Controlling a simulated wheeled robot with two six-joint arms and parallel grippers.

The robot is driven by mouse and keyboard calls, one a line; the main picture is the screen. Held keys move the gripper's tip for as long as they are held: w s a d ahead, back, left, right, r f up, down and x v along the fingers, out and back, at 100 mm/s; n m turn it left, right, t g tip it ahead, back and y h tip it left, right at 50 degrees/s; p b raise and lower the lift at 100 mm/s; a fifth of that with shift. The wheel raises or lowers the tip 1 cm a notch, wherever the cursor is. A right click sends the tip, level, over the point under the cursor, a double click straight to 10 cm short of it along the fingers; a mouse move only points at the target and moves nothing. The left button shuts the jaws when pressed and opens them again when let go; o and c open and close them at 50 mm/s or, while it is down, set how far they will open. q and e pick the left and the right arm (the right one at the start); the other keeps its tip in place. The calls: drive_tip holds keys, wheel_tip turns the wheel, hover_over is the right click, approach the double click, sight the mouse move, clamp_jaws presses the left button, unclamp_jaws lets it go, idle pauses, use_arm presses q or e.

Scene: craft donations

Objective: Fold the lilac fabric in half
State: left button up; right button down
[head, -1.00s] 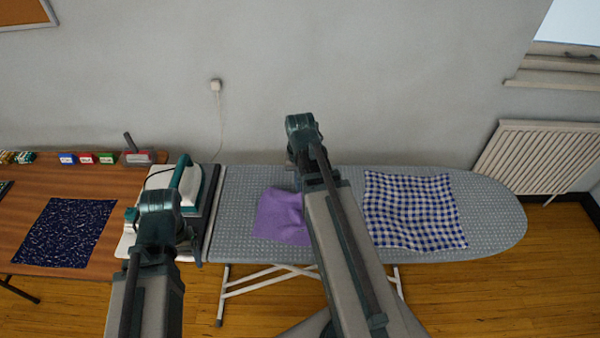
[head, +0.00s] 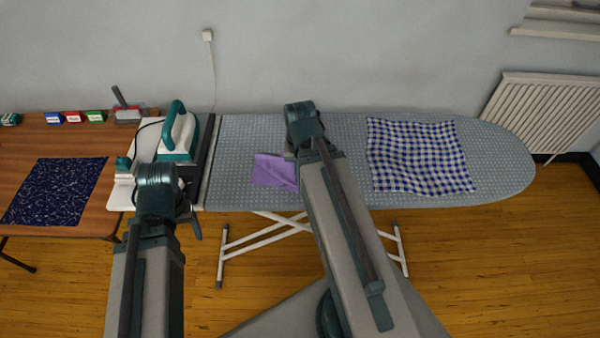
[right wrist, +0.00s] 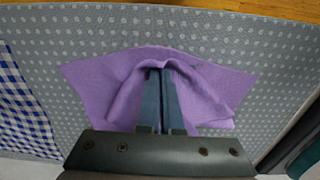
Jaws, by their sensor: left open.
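The lilac fabric (head: 272,172) lies on the left half of the ironing board (head: 345,180), partly hidden behind my right arm in the head view. In the right wrist view the lilac fabric (right wrist: 110,90) is doubled over itself, with a raised, bunched fold around the fingertips. My right gripper (right wrist: 160,72) has its fingers close together, shut on that bunched fabric. In the head view its fingers are hidden behind the wrist. My left gripper (head: 192,215) is open and empty, near the front left of the board, away from the fabric.
A blue checked cloth (head: 420,155) lies right of my right arm. An iron (head: 180,135) stands at the board's left end, close to my left wrist. A wooden table (head: 110,150) with a navy cloth (head: 58,190) is further left. The board's right tip is clear.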

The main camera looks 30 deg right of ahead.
unclamp_jaws()
idle(0.7)
